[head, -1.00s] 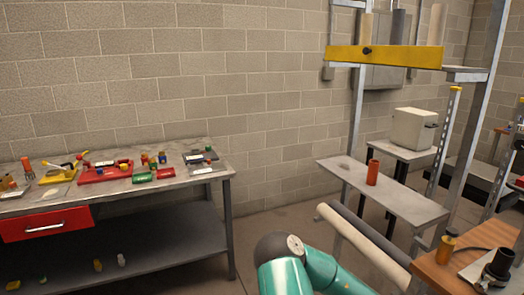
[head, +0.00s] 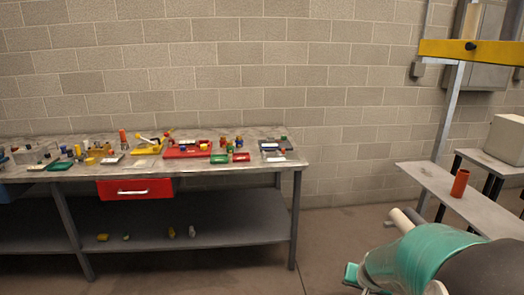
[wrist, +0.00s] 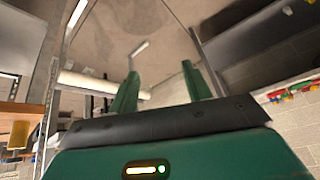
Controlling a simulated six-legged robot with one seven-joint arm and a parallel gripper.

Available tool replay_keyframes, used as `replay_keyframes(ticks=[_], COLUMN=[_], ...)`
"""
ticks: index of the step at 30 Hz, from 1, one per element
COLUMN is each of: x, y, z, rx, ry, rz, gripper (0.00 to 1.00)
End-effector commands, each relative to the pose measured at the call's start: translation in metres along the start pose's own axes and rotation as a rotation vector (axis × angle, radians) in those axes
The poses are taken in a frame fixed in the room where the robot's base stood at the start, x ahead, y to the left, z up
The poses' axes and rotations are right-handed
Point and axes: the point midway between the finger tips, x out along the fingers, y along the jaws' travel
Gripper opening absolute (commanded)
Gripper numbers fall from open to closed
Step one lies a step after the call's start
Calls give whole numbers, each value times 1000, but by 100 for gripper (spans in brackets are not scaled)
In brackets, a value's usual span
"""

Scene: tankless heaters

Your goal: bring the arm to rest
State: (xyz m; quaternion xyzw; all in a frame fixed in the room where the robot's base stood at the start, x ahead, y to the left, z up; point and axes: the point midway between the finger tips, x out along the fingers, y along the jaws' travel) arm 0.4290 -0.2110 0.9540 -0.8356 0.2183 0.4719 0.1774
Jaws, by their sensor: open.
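My gripper (wrist: 160,85) shows in the wrist view with its two green fingers spread apart and nothing between them. Beyond the fingers is the plain floor and ceiling-like grey surface, with no object close to the fingertips. In the head view my teal and dark grey arm fills the lower right corner, below the grey bench. The fingertips cannot be made out clearly there.
A long workbench (head: 235,205) with a red drawer (head: 136,189) carries several small coloured parts. At right, an orange cylinder (head: 460,183) stands on a narrow grey bench (head: 440,185) under a yellow beam (head: 475,53). Floor between the benches is clear.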

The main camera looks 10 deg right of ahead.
Motion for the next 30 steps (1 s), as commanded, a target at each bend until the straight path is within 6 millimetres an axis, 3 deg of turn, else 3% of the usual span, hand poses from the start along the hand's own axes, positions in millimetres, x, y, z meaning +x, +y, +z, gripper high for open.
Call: replay_keyframes(ticks=[3,9,13,18,24,30], x=[-45,-117,-162,-212,-239,-242], y=[-44,-94,-112,-120,-117,-117], z=[10,41,67,103,128,131], rx=[-75,-223,-327,-454,-530,-538], ry=[-16,-46,-55,-53,-49,-50], rz=[-99,-202,-233,-228,-198,-193], gripper=[49,49,49,49,49,49])
